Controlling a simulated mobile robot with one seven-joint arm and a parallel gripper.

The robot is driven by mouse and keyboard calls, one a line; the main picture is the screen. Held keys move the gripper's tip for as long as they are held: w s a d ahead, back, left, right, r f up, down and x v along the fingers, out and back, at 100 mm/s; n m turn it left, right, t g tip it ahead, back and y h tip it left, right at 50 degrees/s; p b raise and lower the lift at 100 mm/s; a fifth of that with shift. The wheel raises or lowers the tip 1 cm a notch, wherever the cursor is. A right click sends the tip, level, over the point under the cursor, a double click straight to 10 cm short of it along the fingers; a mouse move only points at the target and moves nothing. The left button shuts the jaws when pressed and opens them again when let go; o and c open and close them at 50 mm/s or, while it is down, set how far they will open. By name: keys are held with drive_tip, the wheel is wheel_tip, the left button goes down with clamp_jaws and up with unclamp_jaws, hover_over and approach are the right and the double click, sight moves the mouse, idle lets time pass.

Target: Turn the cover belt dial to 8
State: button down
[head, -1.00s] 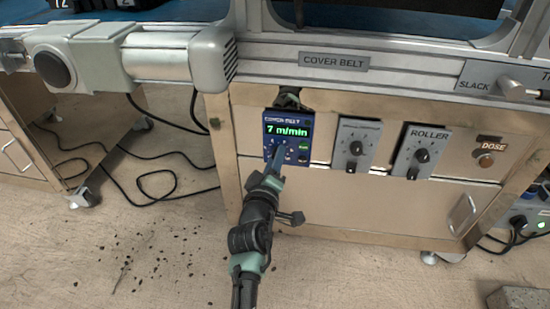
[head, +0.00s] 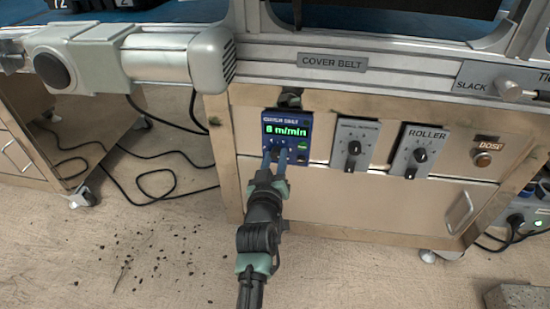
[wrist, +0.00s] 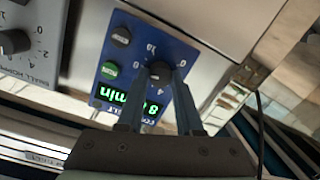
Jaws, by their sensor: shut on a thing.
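The cover belt controller is a blue panel (head: 299,120) on the cabinet front. Its lit green display (head: 287,130) reads 8 m/min; the same display shows upside down in the wrist view (wrist: 132,103). The black cover belt dial (wrist: 160,74) sits between the fingertips of my gripper (wrist: 160,80), one finger on each side, and the gripper is shut on it. In the head view my gripper (head: 274,156) reaches up from below and largely hides the dial.
A COVER BELT label (head: 333,62) is on the rail above.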

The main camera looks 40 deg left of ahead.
drive_tip(key=shift+f, duration=0.1)
idle(0.3)
drive_tip(key=c, duration=0.6)
unclamp_jaws()
drive_tip(key=shift+o, duration=0.2)
drive_tip(key=p+v, duration=0.6)
drive_tip(key=v, duration=0.7)
drive_tip(key=shift+p, duration=0.3)
